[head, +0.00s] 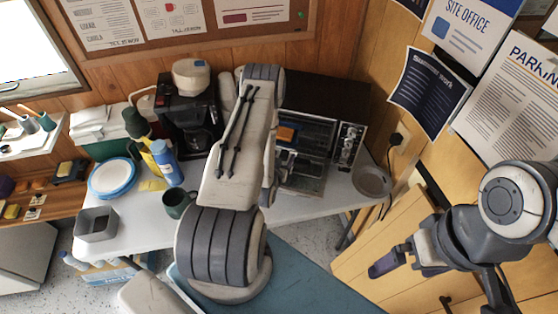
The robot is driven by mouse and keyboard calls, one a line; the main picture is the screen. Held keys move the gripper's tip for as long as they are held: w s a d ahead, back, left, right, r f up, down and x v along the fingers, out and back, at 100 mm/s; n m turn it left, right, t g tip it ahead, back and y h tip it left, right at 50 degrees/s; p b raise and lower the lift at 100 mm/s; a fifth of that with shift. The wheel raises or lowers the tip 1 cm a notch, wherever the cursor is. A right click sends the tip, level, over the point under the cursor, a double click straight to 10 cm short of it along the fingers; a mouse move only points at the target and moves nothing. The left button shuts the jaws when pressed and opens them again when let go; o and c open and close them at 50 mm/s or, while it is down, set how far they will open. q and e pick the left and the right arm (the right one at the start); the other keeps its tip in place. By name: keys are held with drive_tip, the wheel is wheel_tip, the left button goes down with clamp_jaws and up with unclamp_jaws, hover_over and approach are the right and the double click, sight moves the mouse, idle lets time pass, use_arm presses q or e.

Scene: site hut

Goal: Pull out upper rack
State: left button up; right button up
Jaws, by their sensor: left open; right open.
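The toaster oven (348,143) is black and silver with knobs on its right side, and it stands at the back of the white table. Its front shows a dark interior with rack-like bars (312,158) and an orange-brown item (287,134) high inside. I cannot clearly tell the upper rack from the lower parts. My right gripper (388,262) is open and empty at the right, well away from the oven, in front of the wooden panel.
A coffee maker (190,115), a green mug (177,204), blue and yellow bottles (166,162), plates (112,178) and a grey square container (96,224) stand left on the table. A round grey bowl (372,180) sits right of the oven, near a wall socket (398,140).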

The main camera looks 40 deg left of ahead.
use_arm(q)
drive_tip(key=b+v, duration=0.2)
drive_tip(key=v, duration=0.5)
drive_tip(key=shift+f, duration=0.15)
drive_tip(key=shift+v, duration=1.65)
drive_tip(key=shift+w, duration=0.1)
drive_tip(key=w+d+r+m+g+h, duration=0.1)
drive_tip(key=w+d+m+g+h, duration=0.2)
drive_tip(key=w+d, duration=0.4)
drive_tip(key=d+r+m+g+h+b, duration=0.2)
drive_tip(key=d+r+m+g+h, duration=0.3)
drive_tip(key=d, duration=0.7)
drive_tip(key=s+d+r+m+g, duration=0.1)
drive_tip(key=s+d+r, duration=0.2)
drive_tip(key=s, duration=0.5)
drive_tip(key=s+d+r+m+g+y+b, duration=0.1)
drive_tip(key=s+d+r+g, duration=0.1)
drive_tip(key=s+r, duration=0.4)
drive_tip(key=s+d+r+m+g+y, duration=0.1)
drive_tip(key=s+d+r, duration=0.3)
drive_tip(key=s, duration=0.6)
drive_tip(key=shift+d+r+g+b, duration=0.3)
drive_tip(key=shift+d+r+g, duration=0.1)
drive_tip(key=shift+d, duration=0.25)
